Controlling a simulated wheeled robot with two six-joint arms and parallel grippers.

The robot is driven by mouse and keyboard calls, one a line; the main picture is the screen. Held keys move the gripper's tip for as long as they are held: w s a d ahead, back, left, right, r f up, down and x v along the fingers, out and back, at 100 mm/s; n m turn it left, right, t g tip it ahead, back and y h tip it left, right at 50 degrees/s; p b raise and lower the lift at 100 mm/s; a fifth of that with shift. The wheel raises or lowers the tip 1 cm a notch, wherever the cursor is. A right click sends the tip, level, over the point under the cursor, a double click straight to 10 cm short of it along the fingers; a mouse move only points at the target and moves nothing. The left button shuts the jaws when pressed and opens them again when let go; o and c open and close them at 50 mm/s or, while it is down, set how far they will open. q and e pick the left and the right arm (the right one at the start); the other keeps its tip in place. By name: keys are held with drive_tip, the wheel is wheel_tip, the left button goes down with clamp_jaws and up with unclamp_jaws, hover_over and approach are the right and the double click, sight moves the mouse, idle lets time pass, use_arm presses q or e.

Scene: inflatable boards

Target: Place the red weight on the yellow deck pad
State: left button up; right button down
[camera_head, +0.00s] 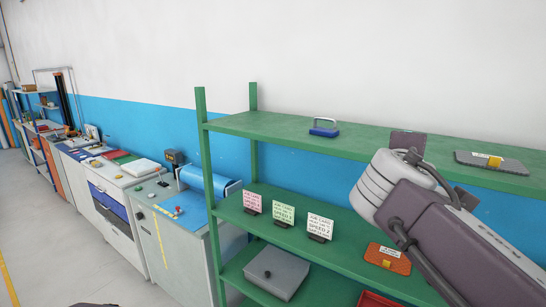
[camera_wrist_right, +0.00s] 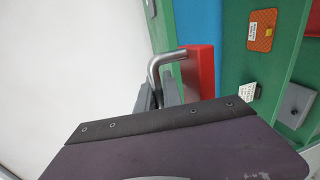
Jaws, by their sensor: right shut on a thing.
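The red weight (camera_wrist_right: 200,72) has a bent metal handle (camera_wrist_right: 163,62). My right gripper (camera_wrist_right: 160,94) is shut on this handle in the right wrist view, with the weight beside the shelf rack. In the head view my right arm hides the weight. An orange pad (camera_head: 387,259) with a small label lies on the middle shelf, below my right wrist; it also shows in the right wrist view (camera_wrist_right: 262,32). It looks more orange than yellow. My left gripper is not in view.
A blue weight (camera_head: 323,130) stands on the green top shelf (camera_head: 265,124). Several speed cards (camera_head: 284,212) stand on the middle shelf. A grey box (camera_head: 276,272) and the edge of a red tray (camera_head: 378,299) are lower down. A workbench line runs off to the left.

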drive_tip(key=shift+s+a+f, duration=0.15)
drive_tip(key=shift+s, duration=0.1)
drive_tip(key=shift+w+a, duration=0.1)
drive_tip(key=shift+w, duration=0.05)
drive_tip(key=w+a+f+n+t+y, duration=0.1)
drive_tip(key=w+a+f, duration=0.35)
drive_tip(key=f, duration=0.35)
drive_tip(key=w+a+f+n+y, duration=0.1)
drive_tip(key=w+a+f, duration=0.35)
drive_tip(key=f, duration=0.25)
drive_tip(key=a+f+y, duration=0.1)
drive_tip(key=a+f, duration=0.2)
drive_tip(key=f, duration=0.5)
drive_tip(key=a+f, duration=0.3)
drive_tip(key=f, duration=0.6)
drive_tip(key=s+d+f+m+h, duration=0.1)
drive_tip(key=s+f, duration=0.3)
drive_tip(key=f, duration=0.5)
drive_tip(key=s+d+f+h, duration=0.1)
drive_tip(key=s+f, duration=0.3)
drive_tip(key=f, duration=0.4)
drive_tip(key=s+d+f+m+g+h, duration=0.3)
drive_tip(key=s+d+m+g+h, duration=0.1)
drive_tip(key=s+d, duration=0.2)
drive_tip(key=shift+s+d+f, duration=0.3)
drive_tip(key=shift+s+d, duration=0.1)
drive_tip(key=shift+d, duration=0.05)
